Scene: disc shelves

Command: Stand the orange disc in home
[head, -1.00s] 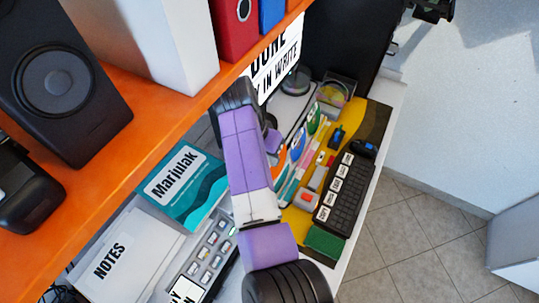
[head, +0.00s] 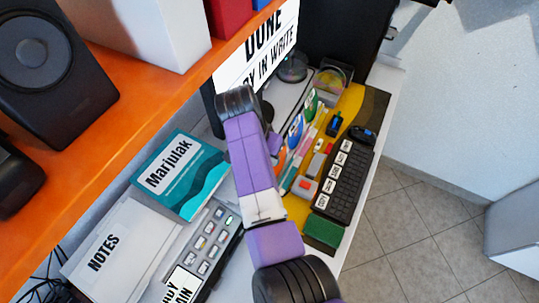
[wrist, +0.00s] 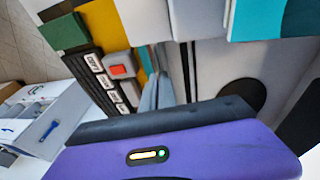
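In the head view, a bit of orange (head: 281,162) shows just right of my purple arm, beside a blue-and-white disc (head: 295,130) and a green one (head: 310,105). It looks like the orange disc, mostly hidden by my arm. I cannot make out a place marked home. My gripper (wrist: 165,140) fills the bottom of the wrist view as a purple body with a dark front edge and a small light.
A black strip with white labels (head: 338,172), a green block (head: 324,232) and small coloured items lie on the yellow mat (head: 350,103). The teal Marjulak book (head: 178,172) and NOTES papers (head: 110,250) lie left of my arm. An orange shelf (head: 135,105) overhangs the left.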

